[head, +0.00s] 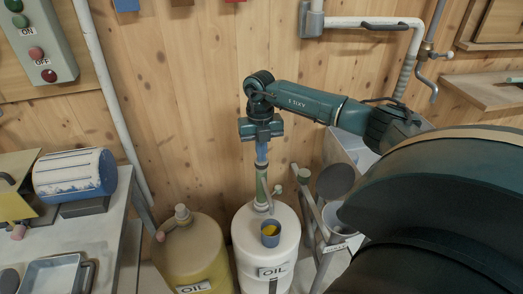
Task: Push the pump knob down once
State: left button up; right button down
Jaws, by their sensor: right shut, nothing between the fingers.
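The white oil container (244,240) stands on the floor at the lower middle, marked OIL. Its pump (262,187) rises upright from the top, with a green upper part. My right gripper (262,160) points straight down over the pump, with its blue fingers shut and empty. The fingertips are in line with the pump's top and at or very close to it; I cannot tell whether they touch. The knob itself is hard to make out beneath the fingers. My left gripper is not in view.
A small blue cup with yellow contents (270,231) shows at the white container's top front. A yellow oil container (190,250) stands to the left. A metal frame (318,225) stands close on the right. A grey table (95,235) is at the left. A wooden wall is behind.

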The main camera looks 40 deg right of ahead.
jog(key=shift+f, duration=0.25)
pick_arm(q)
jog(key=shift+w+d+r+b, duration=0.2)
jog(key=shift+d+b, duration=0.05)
jog(key=shift+b, duration=0.1)
pick_arm(e)
jog(key=w+d+r, duration=0.1)
jog(key=w+r, duration=0.1)
jog(key=r, duration=0.5)
jog(key=w+d+r, duration=0.1)
jog(key=r, duration=0.6)
jog(key=shift+w, duration=0.4)
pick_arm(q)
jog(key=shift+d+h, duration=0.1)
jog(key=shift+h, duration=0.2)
